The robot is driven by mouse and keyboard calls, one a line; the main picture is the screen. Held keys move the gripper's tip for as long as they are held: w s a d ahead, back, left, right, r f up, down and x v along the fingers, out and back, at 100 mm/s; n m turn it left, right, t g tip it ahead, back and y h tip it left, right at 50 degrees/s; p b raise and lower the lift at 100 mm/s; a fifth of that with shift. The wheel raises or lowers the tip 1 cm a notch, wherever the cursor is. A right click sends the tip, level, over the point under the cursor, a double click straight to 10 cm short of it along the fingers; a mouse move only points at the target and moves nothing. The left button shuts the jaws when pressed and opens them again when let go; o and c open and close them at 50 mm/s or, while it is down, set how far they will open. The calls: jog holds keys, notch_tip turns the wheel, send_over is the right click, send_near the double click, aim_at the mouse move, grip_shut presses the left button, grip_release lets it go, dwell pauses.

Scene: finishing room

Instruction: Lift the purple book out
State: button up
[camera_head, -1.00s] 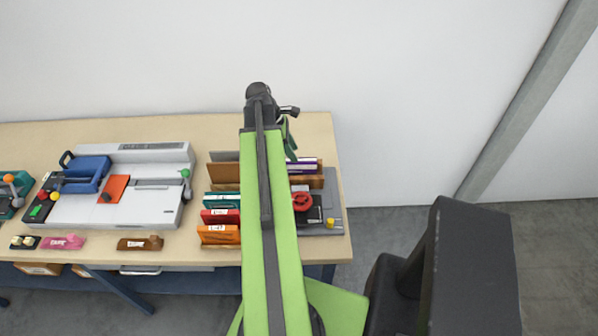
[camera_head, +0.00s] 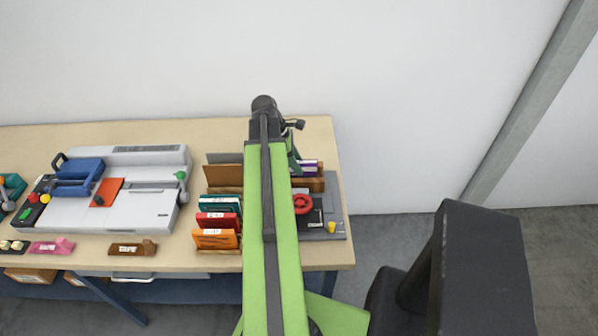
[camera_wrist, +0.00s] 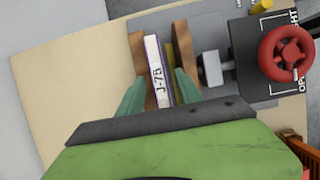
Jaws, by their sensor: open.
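The purple book (camera_wrist: 155,72) stands on edge between two brown wooden boards (camera_wrist: 181,50) in the wrist view, with a white spine lettered J-75. In the head view a little of the purple book (camera_head: 309,167) shows just right of my arm. My gripper (camera_wrist: 160,78) is open, with one green finger on each side of the book's near end. I cannot tell whether the fingers touch it. In the head view my gripper (camera_head: 294,163) is partly hidden behind my arm.
A red handwheel (camera_wrist: 286,54) on a dark block stands right of the book. Teal, red and orange books (camera_head: 216,240) stand in a rack left of my arm. A white machine (camera_head: 130,205) fills the table's left part. The table's back strip is clear.

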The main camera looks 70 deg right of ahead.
grip_shut()
dwell(0.3)
dwell(1.2)
